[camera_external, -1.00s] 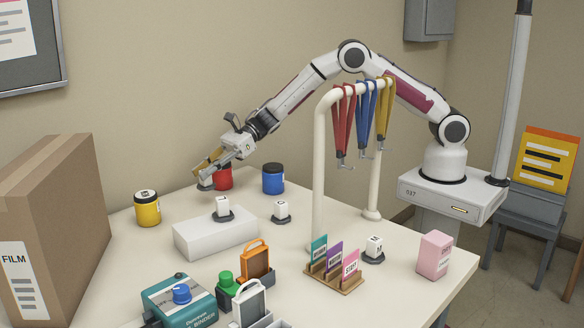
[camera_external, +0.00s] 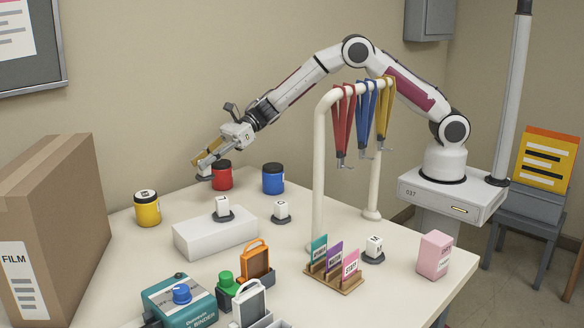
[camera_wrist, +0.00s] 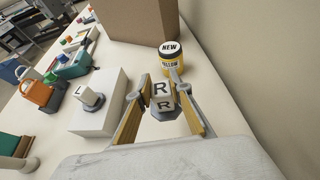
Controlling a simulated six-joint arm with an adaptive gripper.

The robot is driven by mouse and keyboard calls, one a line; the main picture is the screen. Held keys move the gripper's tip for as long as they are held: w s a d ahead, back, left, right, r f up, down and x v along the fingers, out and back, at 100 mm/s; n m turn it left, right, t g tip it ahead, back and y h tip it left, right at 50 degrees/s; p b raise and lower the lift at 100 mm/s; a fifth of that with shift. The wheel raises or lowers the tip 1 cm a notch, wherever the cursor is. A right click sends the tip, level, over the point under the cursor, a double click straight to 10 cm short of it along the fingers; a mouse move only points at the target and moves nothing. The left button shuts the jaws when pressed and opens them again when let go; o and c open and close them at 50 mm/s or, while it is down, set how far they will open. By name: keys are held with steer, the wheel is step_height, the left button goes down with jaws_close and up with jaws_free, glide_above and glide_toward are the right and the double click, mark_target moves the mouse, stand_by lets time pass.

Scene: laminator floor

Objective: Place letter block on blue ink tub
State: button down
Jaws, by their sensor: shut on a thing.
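My gripper (camera_external: 203,164) is shut on a white letter block marked R (camera_wrist: 162,97), seen between the fingers in the wrist view. In the external view this block is mostly hidden, with its dark base showing under the fingertips. It is held in the air just left of the red ink tub (camera_external: 222,176). The blue ink tub (camera_external: 273,181) stands on the table to the right of the red one, with a black lid and nothing on top.
A yellow tub (camera_external: 147,211) stands at the left. Other letter blocks sit on a white box (camera_external: 205,242), on the table (camera_external: 281,210) and near the card rack (camera_external: 374,247). A white rail (camera_external: 319,165) with hanging straps rises right of the blue tub. A cardboard box (camera_external: 60,230) stands left.

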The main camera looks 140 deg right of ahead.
steer(key=s+d+r+m+h, duration=0.1)
steer(key=s+d+r, duration=0.4)
steer(key=s+r, duration=0.6)
steer(key=s+a+f+n+y, duration=0.1)
steer(key=s+a, duration=0.9)
steer(key=a, duration=0.1)
steer(key=shift+s+a+n+y, duration=0.25)
steer(key=shift+a+n+y, duration=0.1)
steer(key=shift+n+y, duration=0.05)
steer(key=shift+f, duration=0.1)
glide_above(272, 166)
steer(key=shift+f, duration=3.1)
steer(key=shift+f, duration=1.85)
